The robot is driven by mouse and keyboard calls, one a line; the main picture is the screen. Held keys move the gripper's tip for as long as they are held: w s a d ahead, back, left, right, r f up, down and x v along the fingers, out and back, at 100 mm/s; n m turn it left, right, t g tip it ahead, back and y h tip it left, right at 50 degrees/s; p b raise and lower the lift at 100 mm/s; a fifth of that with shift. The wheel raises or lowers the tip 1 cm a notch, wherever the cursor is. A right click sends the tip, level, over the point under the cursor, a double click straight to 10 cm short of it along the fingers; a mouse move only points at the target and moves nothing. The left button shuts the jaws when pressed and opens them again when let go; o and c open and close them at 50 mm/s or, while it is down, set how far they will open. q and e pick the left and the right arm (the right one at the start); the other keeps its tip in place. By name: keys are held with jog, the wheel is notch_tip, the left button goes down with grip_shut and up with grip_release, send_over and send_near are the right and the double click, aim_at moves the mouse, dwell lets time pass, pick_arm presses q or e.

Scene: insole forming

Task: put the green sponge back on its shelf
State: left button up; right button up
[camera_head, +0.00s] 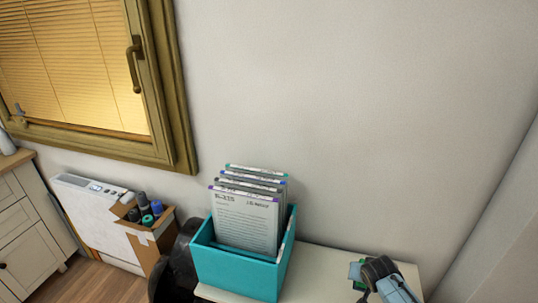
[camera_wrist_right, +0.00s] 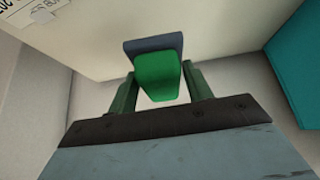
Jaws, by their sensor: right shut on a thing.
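The green sponge (camera_wrist_right: 157,74) has a dark blue-grey layer along one side. It is between the two fingers of my right gripper (camera_wrist_right: 160,92), which is shut on it. In the head view my right gripper (camera_head: 364,273) is at the lower right, over the pale table top. Only small green and blue-grey bits of the sponge show there, partly hidden by the gripper. I cannot tell whether the sponge touches a surface. I cannot make out its shelf for certain. My left gripper is not in view.
A teal box (camera_head: 235,272) of upright folders stands left of my right gripper on the pale table (camera_head: 322,262). A cardboard box (camera_head: 150,240) of bottles is farther left. In the wrist view a pale surface (camera_wrist_right: 215,25) with a printed label lies beyond the sponge.

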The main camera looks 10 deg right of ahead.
jog(key=s+a+r+n+y+b, duration=0.1)
jog(key=s+a+r+n+b, duration=0.1)
jog(key=a+r+b, duration=0.3)
jog(key=s+a+r+n+y+b, duration=0.2)
jog(key=a+r+b, duration=0.3)
jog(key=a+r, duration=0.9)
jog(key=shift+s+r+n+t, duration=0.2)
jog(key=shift+s+n+t, duration=0.3)
jog(key=shift+n, duration=0.3)
jog(key=shift+s+a+r, duration=0.15)
jog(key=shift+s+r, duration=0.1)
jog(key=shift+s, duration=0.1)
